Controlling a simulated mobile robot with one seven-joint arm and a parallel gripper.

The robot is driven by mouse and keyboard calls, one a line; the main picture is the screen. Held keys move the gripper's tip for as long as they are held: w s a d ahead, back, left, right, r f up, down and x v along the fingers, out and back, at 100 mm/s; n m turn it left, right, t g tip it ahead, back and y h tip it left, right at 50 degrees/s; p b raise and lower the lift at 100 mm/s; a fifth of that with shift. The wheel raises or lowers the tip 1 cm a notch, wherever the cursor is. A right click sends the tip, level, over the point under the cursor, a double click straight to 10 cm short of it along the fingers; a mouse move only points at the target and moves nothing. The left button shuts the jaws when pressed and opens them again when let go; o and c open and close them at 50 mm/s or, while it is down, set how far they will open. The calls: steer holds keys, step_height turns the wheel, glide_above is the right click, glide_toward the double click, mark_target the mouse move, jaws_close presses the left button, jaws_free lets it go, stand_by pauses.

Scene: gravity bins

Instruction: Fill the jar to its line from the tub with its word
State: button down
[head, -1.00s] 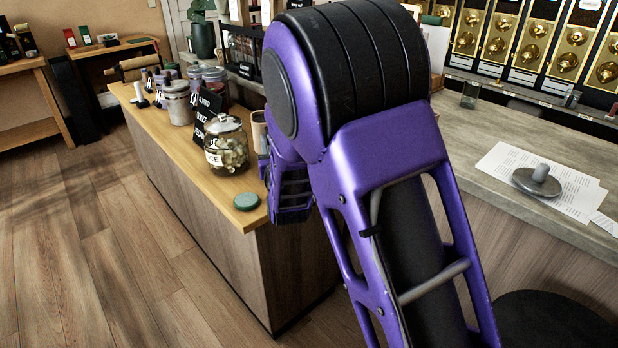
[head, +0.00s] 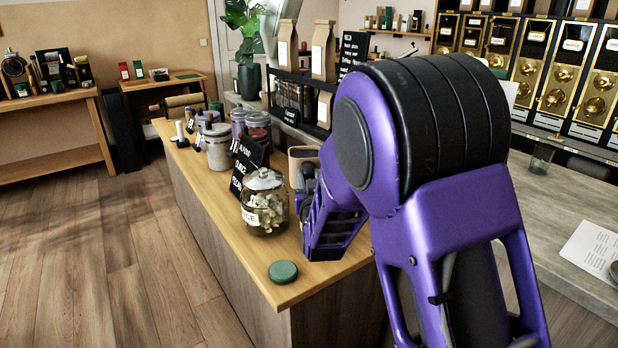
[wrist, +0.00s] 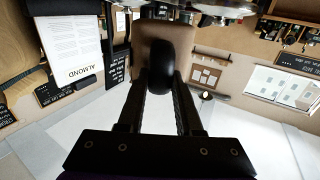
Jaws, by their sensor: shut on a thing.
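My gripper (wrist: 161,100) is shut on a black rounded handle (wrist: 161,70) in the wrist view. A tan, box-like body (wrist: 165,28) shows beyond the handle and seems part of the held thing. In the head view my gripper is over the wooden counter, mostly hidden by my arm; a tan piece (head: 304,155) shows beside it. A lidded glass jar (head: 265,205) with pale chunks and a partly readable label stands left of my gripper. A small clear glass vessel (head: 541,160) stands on the grey counter at right; I cannot make out a fill line.
Lidded tubs (head: 218,145) and a black word sign (head: 246,165) stand behind the jar. A green disc (head: 283,272) lies near the wooden counter's (head: 235,262) front corner. Gravity bins (head: 566,65) line the right wall. Paper (head: 595,250) lies on the grey counter (head: 540,210).

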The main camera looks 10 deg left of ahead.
stand_by(0.3)
steer(key=shift+f, duration=1.45)
steer(key=m, duration=0.2)
steer(key=r+m, duration=0.1)
steer(key=shift+s+a+r+m, duration=0.1)
steer(key=shift+a+m, duration=0.15)
steer(key=shift+m, duration=0.15)
steer(key=m, duration=0.5)
steer(key=shift+a+r, duration=0.1)
steer(key=shift+a, duration=0.1)
steer(key=shift+d+m, duration=0.1)
steer(key=shift+m, duration=0.9)
steer(key=shift+d+f+m, duration=0.15)
steer(key=shift+f+m, duration=0.15)
steer(key=shift+m, duration=0.5)
